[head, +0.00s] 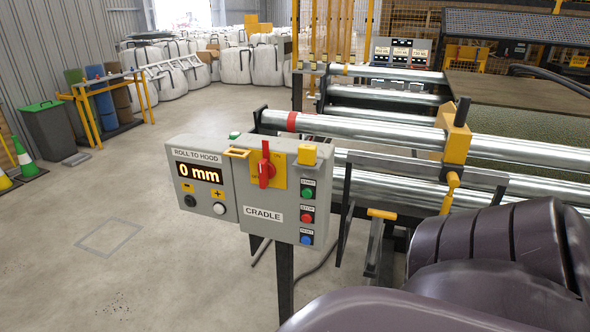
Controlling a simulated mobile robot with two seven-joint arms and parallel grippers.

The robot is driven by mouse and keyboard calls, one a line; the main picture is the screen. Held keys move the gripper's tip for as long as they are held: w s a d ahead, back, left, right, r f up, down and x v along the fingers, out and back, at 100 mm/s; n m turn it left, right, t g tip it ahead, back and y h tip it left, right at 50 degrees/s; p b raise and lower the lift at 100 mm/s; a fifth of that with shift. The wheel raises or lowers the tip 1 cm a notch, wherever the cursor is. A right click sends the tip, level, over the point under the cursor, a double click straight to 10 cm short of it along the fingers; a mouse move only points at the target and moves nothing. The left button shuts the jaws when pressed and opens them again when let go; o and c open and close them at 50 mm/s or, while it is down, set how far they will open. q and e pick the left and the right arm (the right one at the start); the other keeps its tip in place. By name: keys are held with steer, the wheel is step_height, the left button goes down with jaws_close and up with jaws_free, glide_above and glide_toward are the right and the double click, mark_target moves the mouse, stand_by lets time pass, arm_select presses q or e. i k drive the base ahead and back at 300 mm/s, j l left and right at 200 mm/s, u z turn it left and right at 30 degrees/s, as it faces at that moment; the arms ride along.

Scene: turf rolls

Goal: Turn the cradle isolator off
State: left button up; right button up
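The cradle isolator is a red rotary handle (264,165) on a yellow plate (279,181), set on the grey box labelled CRADLE (263,234). The handle stands upright, its long axis vertical. No ON or OFF lettering is readable at this size. To its right on the same box are a green start button (308,193), a red stop button (307,217) and a blue button (306,239). Neither gripper shows. Dark purple-grey links of my own body fill the lower right, and nothing touches the handle.
A grey ROLL TO HOOD box (187,211) reading 0 mm adjoins the left side. Steel rollers (350,121) and a yellow clamp (457,138) lie behind and right. The floor (90,270) at left is clear. A green-lidded bin (48,133) stands farther back.

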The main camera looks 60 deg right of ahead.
mark_target(267, 170)
steer(key=z, duration=1.4)
